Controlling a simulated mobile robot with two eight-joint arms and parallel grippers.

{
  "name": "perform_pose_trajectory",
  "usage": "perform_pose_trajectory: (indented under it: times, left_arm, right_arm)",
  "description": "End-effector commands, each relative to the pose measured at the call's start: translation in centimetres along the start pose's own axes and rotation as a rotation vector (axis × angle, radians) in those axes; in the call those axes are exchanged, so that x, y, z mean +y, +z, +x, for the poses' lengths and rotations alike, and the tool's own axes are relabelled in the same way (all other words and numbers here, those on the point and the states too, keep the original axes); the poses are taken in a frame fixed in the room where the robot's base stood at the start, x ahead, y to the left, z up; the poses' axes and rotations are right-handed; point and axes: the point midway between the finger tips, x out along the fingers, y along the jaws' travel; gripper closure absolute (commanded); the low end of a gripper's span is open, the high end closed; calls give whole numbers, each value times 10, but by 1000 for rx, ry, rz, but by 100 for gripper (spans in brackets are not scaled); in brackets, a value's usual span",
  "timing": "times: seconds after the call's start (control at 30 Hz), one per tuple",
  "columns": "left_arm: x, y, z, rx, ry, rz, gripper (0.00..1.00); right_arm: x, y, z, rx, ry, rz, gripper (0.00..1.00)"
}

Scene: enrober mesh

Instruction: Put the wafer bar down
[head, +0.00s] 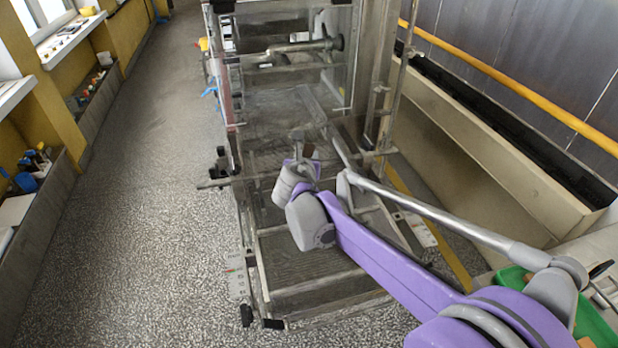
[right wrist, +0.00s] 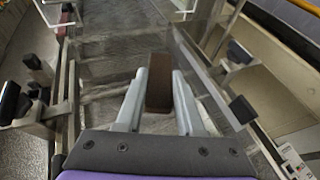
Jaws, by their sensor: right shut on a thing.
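The wafer bar (right wrist: 159,82) is a brown block in the right wrist view. My right gripper (right wrist: 160,76) is shut on it, with one grey finger on each side. The bar points away from the wrist, above a grey mesh surface (right wrist: 105,78). I cannot tell whether the bar touches the mesh. In the head view, my right gripper (head: 298,143) is over the machine's mesh bed (head: 275,118), behind clear panels. The wrist hides much of the gripper there, and the bar is not clear. My left gripper is not in view.
The metal machine frame (head: 243,215) surrounds the work area, with posts and rods close to my right arm. A lower mesh shelf (head: 300,255) is bare. A green crate (head: 592,325) is at lower right. Open speckled floor (head: 150,200) lies to the left.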

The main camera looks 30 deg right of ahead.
Motion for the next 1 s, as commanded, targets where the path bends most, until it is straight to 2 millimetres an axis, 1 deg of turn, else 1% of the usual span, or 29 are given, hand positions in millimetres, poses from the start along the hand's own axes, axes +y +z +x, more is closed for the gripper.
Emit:
perform_pose_trajectory:
  times: [0.1, 0.2, 0.37, 0.6, 0.7, 1.0]
  left_arm:
    - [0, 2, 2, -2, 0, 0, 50]
    - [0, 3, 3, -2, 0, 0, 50]
    - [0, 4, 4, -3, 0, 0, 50]
    - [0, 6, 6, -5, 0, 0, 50]
    - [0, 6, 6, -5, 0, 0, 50]
    - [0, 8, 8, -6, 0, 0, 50]
  right_arm:
    - [0, -22, 9, 0, 0, 0, 94]
    - [0, -37, 15, 0, 0, 0, 94]
    - [0, -50, 21, 0, 0, 0, 94]
    - [0, -82, 34, 0, 0, 0, 94]
    - [0, -86, 35, 0, 0, 0, 94]
    - [0, -88, 36, 0, 0, 0, 94]
